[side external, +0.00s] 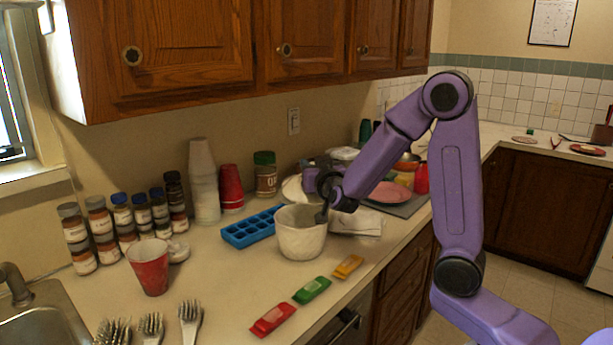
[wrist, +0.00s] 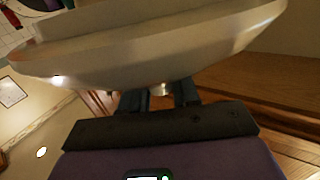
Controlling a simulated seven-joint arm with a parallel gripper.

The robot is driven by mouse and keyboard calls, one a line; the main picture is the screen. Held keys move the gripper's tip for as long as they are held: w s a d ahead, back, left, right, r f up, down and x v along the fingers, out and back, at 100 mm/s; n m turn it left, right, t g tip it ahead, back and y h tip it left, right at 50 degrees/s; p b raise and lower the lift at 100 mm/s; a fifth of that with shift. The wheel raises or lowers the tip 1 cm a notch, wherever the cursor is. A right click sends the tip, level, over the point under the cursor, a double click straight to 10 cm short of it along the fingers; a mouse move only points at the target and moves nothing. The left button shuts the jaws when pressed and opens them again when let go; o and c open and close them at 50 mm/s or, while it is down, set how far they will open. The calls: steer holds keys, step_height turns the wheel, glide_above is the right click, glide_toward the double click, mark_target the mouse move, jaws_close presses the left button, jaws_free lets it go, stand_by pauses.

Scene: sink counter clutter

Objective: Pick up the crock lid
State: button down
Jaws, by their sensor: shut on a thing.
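The crock lid is a broad, pale disc that fills the upper part of the wrist view (wrist: 150,52). My gripper (wrist: 160,95) is shut on the lid at a small pale part, apparently its knob, between the two dark fingers. In the side view, the pale lid (side external: 292,189) shows tilted behind and above the crock's far rim, beside my purple wrist. The speckled white crock (side external: 301,240) stands upright on the counter. My wrist hides part of the lid, and the fingertips are hard to make out in the side view.
A blue ice tray (side external: 250,228) lies left of the crock. Stacked cups (side external: 204,180) and spice jars stand along the wall. Three coloured packets (side external: 312,290) lie in front, with a red cup (side external: 149,267) at left. Wooden cabinets (side external: 160,50) hang above.

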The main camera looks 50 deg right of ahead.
steer(key=shift+s+a+r, duration=0.95)
steer(key=shift+s+r, duration=0.95)
steer(key=shift+s, duration=2.35)
steer(key=n+t+y, duration=0.2)
steer(key=n+y, duration=0.1)
steer(key=y, duration=0.2)
glide_above(302, 201)
step_height(302, 201, down, 4)
steer(key=shift+a+f, duration=0.1)
steer(key=w+a+f+n+t+y, duration=0.1)
steer(key=w+a+f+n+y, duration=0.1)
steer(key=f, duration=0.4)
steer(key=a+n+y, duration=0.1)
steer(key=a+y, duration=0.1)
steer(key=shift+w+a+f+n+y, duration=0.3)
steer(key=shift+a+y, duration=0.05)
steer(key=shift+y, duration=0.05)
steer(key=s+d+r+m+g+h, duration=0.3)
steer(key=s+d+r+m+h, duration=0.3)
steer(key=s+d+r+h, duration=0.2)
step_height(302, 201, up, 3)
steer(key=shift+s+d+f+m+h, duration=0.1)
steer(key=shift+s+d+m+h, duration=0.25)
steer(key=shift+d+h, duration=0.6)
